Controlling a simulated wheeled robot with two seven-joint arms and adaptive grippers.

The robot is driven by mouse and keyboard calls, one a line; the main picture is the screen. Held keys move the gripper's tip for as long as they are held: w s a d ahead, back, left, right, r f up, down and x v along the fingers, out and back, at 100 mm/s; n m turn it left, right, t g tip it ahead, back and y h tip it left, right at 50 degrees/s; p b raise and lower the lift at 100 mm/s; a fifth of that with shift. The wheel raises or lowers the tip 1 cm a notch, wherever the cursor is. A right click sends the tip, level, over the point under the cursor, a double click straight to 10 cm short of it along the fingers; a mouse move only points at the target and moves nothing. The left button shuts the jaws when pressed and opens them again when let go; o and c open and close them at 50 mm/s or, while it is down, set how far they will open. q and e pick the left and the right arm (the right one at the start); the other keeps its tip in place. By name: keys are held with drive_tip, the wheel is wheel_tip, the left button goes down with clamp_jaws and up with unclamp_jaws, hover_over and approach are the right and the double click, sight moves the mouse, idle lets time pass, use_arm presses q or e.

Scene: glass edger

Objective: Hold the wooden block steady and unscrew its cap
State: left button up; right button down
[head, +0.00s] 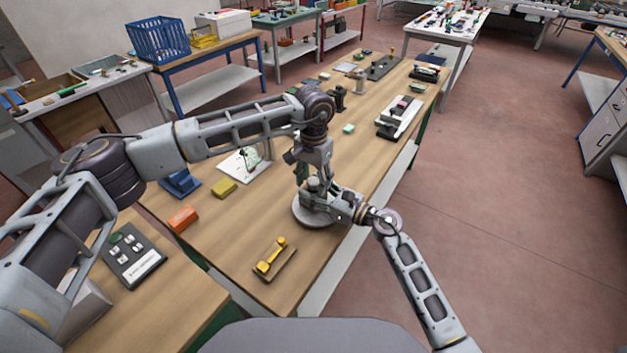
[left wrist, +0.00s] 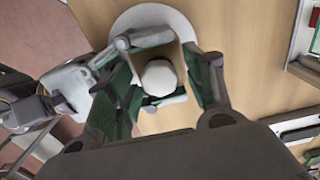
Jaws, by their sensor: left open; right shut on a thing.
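The wooden block's pale rounded cap (left wrist: 160,76) shows from above in the left wrist view. The block's body below it is mostly hidden by fingers. It stands over a round light disc (head: 306,213) on the bench, which also shows in the left wrist view (left wrist: 180,22). My right gripper (head: 335,205) comes in from the right, low over the disc, and is shut on the block. My left gripper (head: 311,176) points down from above. It is open, with one finger on each side of the cap; I cannot tell whether they touch it.
On the bench (head: 352,165) lie a tray with a yellow tool (head: 270,258), an orange box (head: 182,219), a yellow block (head: 223,188) and a white plate (head: 240,165). The bench's right edge is near my right arm.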

use_arm(q)
drive_tip(key=shift+r, duration=2.15)
use_arm(e)
drive_tip(key=shift+c, duration=2.4)
unclamp_jaws()
drive_tip(key=shift+v, duration=6)
drive_tip(key=shift+o, duration=0.3)
